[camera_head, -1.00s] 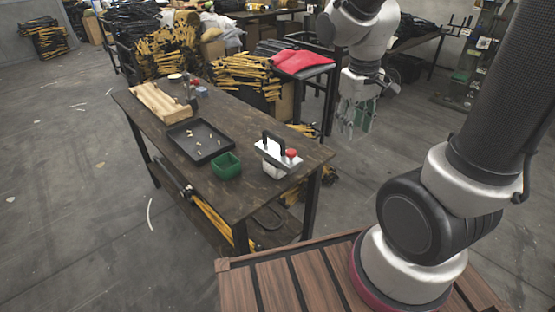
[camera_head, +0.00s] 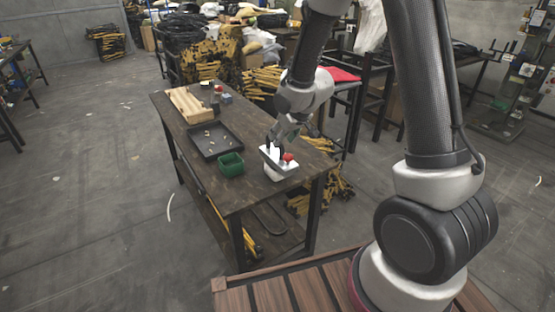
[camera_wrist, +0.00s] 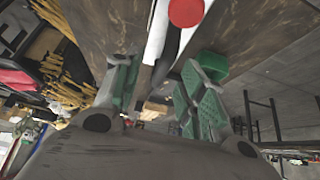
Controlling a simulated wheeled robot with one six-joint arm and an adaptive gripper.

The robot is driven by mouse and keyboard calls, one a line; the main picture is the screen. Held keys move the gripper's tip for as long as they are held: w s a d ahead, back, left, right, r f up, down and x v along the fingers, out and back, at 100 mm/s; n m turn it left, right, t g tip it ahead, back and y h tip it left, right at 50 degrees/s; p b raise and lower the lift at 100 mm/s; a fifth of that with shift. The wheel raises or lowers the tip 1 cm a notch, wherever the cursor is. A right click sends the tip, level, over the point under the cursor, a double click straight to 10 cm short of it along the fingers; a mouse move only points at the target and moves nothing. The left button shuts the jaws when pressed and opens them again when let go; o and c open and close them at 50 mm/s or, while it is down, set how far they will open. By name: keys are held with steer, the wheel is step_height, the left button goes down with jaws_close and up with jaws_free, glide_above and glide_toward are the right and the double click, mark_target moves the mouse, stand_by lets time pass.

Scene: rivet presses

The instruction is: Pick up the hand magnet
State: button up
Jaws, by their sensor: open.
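The hand magnet (camera_head: 283,169) is a white block with a black handle and a red knob. It sits on the near right end of the dark workbench (camera_head: 240,195). My gripper (camera_head: 279,137) is at the handle from above, and its body hides part of it. In the wrist view, my gripper's green-padded fingers (camera_wrist: 157,72) are spread apart. The magnet's red knob (camera_wrist: 187,10), white body and dark handle show at the top, with the handle reaching between the fingers. I cannot tell whether either finger touches it.
A green bin (camera_head: 231,170) stands just left of the magnet. A black tray (camera_head: 197,146) with small parts and a wooden block (camera_head: 187,106) lie farther back. A red-topped stand (camera_head: 343,74) is behind the arm. Floor left of the bench is clear.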

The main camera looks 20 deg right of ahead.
mark_target(278, 152)
steer(key=x, duration=0.4)
steer(key=shift+s+a+f, duration=0.1)
steer(key=shift+a+f, duration=0.1)
steer(key=shift+f, duration=0.2)
jaws_close()
